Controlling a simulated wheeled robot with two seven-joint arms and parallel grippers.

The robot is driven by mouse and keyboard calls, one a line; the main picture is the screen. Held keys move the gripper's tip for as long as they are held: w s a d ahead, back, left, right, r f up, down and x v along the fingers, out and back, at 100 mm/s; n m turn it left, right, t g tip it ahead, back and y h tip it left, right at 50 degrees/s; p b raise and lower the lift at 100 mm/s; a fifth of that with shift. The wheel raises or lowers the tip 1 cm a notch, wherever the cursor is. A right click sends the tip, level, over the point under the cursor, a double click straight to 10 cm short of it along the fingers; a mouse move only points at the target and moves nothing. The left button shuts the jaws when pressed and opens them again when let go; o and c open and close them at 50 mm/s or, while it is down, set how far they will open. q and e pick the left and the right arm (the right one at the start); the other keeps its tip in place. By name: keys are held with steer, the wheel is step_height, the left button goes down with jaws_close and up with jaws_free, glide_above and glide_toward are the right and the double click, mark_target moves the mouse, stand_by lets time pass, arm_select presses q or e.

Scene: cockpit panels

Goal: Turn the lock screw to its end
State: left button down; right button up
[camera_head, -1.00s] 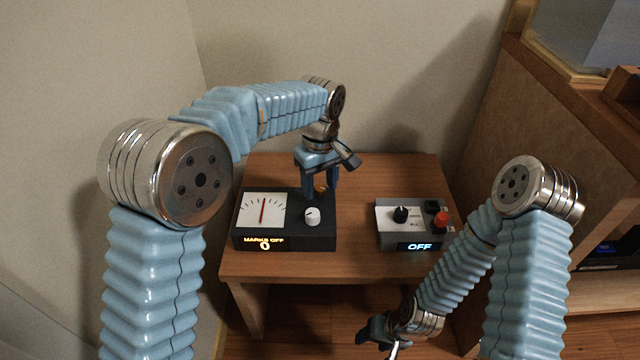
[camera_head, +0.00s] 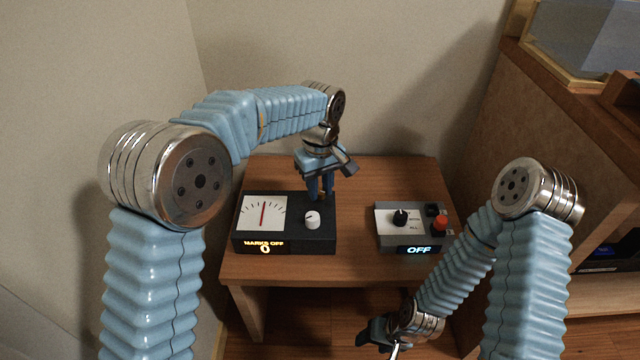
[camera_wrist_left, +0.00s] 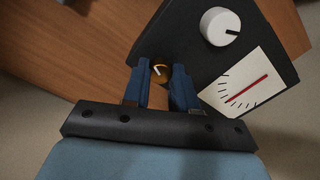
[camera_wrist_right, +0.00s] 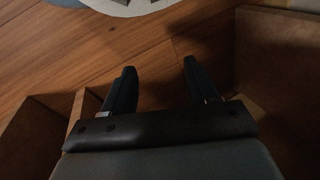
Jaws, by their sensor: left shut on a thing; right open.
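The lock screw (camera_wrist_left: 160,70) is a small brass knob with a pale mark, on the black meter box (camera_head: 290,241) near its back right corner. My left gripper (camera_head: 321,194) points down over it, and its fingers are shut on the screw. The left wrist view shows the fingers (camera_wrist_left: 165,77) on either side of the brass; in the head view they mostly hide it. The box also carries a white knob (camera_head: 312,220) and a dial (camera_head: 262,213) with a red needle. Its display reads "MARKS OFF 0". My right gripper (camera_wrist_right: 158,78) is open and empty, low in front of the table.
A grey box (camera_head: 388,241) with a black knob, a red button and a display reading "OFF" stands on the right of the wooden table (camera_head: 350,262). The table between the boxes is clear. A wooden cabinet (camera_head: 525,130) stands at the right.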

arm_select(q)
steer(key=shift+r+m+p, duration=0.2)
steer(key=shift+m+p, duration=0.3)
steer(key=shift+m, duration=0.2)
steer(key=shift+m+p, duration=0.6)
steer(key=shift+m, duration=0.2)
steer(key=m+p, duration=0.2)
steer(key=m, duration=0.3)
steer(key=shift+p, duration=0.4)
steer(key=m+p, duration=0.1)
steer(key=m, duration=0.4)
steer(key=shift+p, duration=0.35)
steer(key=shift+f+m+p, duration=0.1)
steer(key=shift+m+p, duration=0.55)
steer(key=shift+m, duration=1.45)
steer(key=c, duration=0.9)
jaws_free()
